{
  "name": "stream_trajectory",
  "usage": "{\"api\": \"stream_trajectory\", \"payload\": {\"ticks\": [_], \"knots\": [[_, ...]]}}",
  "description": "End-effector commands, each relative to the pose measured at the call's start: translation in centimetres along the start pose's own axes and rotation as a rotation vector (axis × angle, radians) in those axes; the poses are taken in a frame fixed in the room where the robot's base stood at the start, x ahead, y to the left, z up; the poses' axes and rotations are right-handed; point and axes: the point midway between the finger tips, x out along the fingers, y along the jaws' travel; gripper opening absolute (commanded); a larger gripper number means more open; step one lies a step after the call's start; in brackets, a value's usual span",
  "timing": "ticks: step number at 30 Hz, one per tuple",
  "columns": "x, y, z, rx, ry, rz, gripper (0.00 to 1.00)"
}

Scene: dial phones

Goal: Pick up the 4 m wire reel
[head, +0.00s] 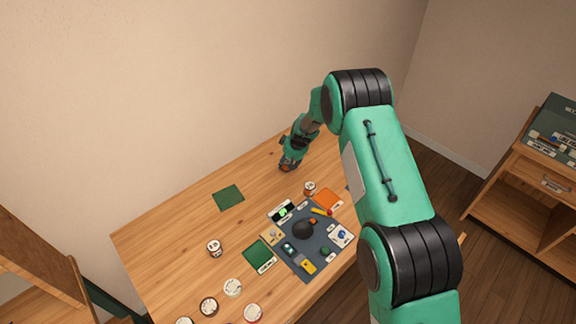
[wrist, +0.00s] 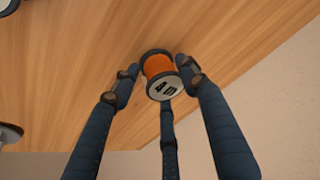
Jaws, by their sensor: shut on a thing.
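An orange wire reel (wrist: 158,66) with dark rims shows in the wrist view. Its pale end label carries dark characters, seen at an angle, that I cannot read surely. The dark fingers of my gripper (wrist: 160,80) are closed around the reel, one on each side and one at its labelled end. In the head view my gripper (head: 289,164) is at the far part of the wooden table (head: 180,225), with the reel mostly hidden under it. I cannot tell whether the reel touches the table.
Another reel (head: 214,248) stands at the left and one (head: 309,187) near an orange square (head: 328,199). A dark mat (head: 290,262) holds several phone parts. Green squares (head: 228,197) lie flat. Several round pale-topped items (head: 233,287) line the near edge.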

Motion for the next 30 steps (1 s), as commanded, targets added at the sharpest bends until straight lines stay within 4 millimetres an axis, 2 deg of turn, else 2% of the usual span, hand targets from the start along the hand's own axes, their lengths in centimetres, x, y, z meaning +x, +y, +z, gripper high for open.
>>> {"api": "stream_trajectory", "payload": {"ticks": [9, 15, 21, 30], "knots": [[-4.6, 0.1, -2.0, -0.002, 0.003, 0.002, 0.16], [-6.9, 0.0, -2.9, -0.002, 0.002, 0.001, 0.16], [-7.7, 0.0, -3.2, 0.000, 0.000, 0.001, 0.16], [-7.8, 0.0, -3.2, -0.001, 0.000, 0.001, 0.16]]}}
